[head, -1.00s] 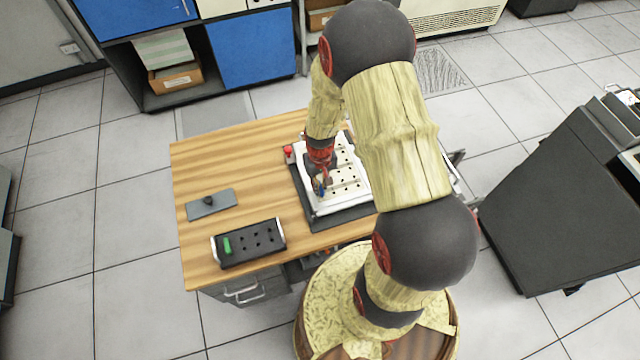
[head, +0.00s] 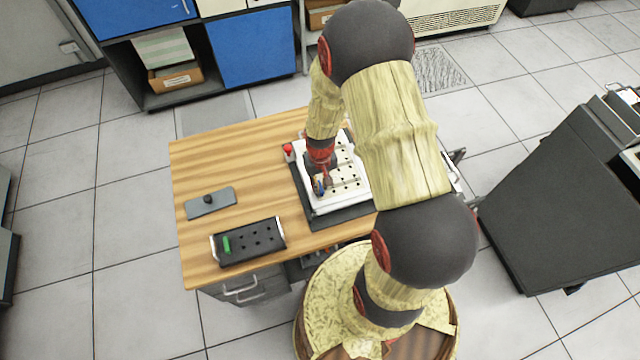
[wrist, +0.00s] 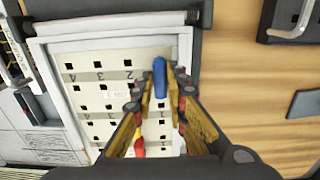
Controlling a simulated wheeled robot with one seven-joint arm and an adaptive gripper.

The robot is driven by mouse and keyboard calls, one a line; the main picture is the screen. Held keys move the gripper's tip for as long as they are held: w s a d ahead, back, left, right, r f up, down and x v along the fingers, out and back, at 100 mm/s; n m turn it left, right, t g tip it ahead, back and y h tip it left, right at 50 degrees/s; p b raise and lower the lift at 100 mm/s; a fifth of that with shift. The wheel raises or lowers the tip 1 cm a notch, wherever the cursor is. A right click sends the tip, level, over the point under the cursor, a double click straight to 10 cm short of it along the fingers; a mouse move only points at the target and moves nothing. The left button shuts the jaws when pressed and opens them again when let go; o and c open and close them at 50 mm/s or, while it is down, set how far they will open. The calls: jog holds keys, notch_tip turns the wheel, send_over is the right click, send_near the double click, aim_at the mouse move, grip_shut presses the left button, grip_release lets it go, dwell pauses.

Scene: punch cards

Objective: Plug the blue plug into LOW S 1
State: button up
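The blue plug (wrist: 160,78) is between the fingertips of my gripper (wrist: 158,88), which is closed around it in the wrist view. In the head view the gripper (head: 320,187) is over the left part of the white panel, with a bit of blue showing. The white panel (wrist: 97,58) has rows of square holes and printed numbers; 2, 3 and 4 are readable in its top row. The plug covers the panel to the right of the 2. Whether its tip is in a hole or above one is hidden. The LOW S lettering is not legible.
A black rack (head: 262,250) with a green plug (head: 227,245) stands at the table's front left. A red knob (head: 288,149) is at the panel's back left corner. The wooden table (head: 225,160) is clear at back left.

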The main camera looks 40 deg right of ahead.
aim_at(320, 186)
jog(key=o, duration=0.5)
jog(key=shift+c, duration=0.2)
notch_tip(320, 186, up, 12)
dwell(0.4)
